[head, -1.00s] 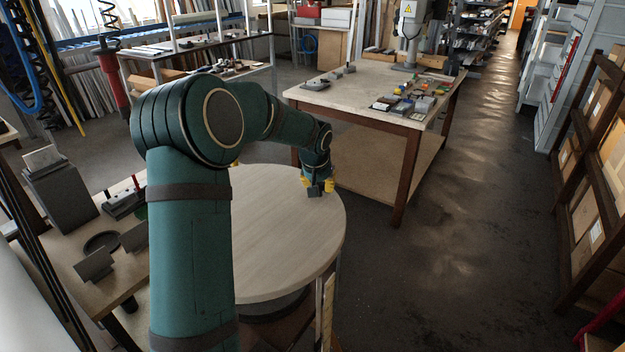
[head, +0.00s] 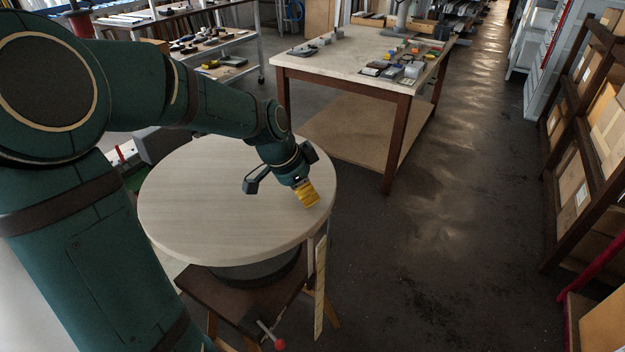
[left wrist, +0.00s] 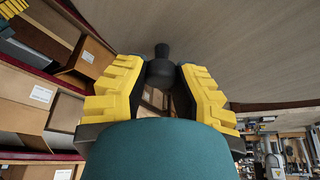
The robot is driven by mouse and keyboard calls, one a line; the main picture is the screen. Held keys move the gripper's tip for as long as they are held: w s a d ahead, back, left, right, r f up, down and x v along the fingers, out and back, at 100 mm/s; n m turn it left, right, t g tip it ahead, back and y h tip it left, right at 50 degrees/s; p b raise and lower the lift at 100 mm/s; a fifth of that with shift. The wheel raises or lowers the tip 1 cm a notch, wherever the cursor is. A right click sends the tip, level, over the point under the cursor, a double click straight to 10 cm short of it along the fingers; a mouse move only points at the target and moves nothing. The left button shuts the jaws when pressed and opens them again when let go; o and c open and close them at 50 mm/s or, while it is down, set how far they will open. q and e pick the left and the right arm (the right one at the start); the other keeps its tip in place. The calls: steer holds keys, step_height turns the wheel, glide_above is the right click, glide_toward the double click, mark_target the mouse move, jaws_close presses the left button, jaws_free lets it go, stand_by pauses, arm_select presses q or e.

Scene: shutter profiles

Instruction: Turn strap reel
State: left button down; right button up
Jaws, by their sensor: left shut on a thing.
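The reel is a large round, pale wooden disc (head: 215,205) lying flat on a dark round base. My left gripper (head: 306,195), with yellow fingers, is at the right part of the disc, close to its rim. In the left wrist view, the yellow fingers are shut on a small dark knob (left wrist: 160,68) that stands against the pale disc surface (left wrist: 215,40). The knob is hidden behind the fingers in the head view.
A dark wooden stand (head: 240,300) with a red-tipped lever (head: 278,344) is under the disc. A workbench (head: 365,72) with small parts stands behind it. Shelves with cardboard boxes (head: 572,185) line the right. The floor between is clear.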

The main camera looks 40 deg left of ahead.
mark_target(279, 230)
arm_select(q)
steer(key=s+m+b, duration=0.1)
steer(key=s, duration=0.1)
steer(key=s+m+h+b, duration=0.1)
steer(key=s+m, duration=0.1)
steer(key=s, duration=0.1)
steer(key=s+m+g+b, duration=0.1)
steer(key=s, duration=0.1)
steer(key=shift+s+f+m+h, duration=0.3)
steer(key=shift+s, duration=0.05)
steer(key=shift+s+a+r+m+g+b, duration=0.1)
steer(key=shift+s+a+m+g+b, duration=0.2)
steer(key=shift+s, duration=0.25)
steer(key=shift+s+a+m+g+b, duration=0.1)
steer(key=shift+s+m+g, duration=0.1)
steer(key=shift+s+m, duration=0.25)
arm_select(e)
steer(key=shift+s+a+f, duration=0.1)
steer(key=shift+s+f, duration=0.15)
steer(key=shift+f, duration=0.45)
steer(key=shift+s+f, duration=0.2)
steer(key=shift+f, duration=0.5)
steer(key=shift+s+a+f, duration=0.1)
steer(key=shift+s+f, duration=0.15)
steer(key=shift+f, duration=0.45)
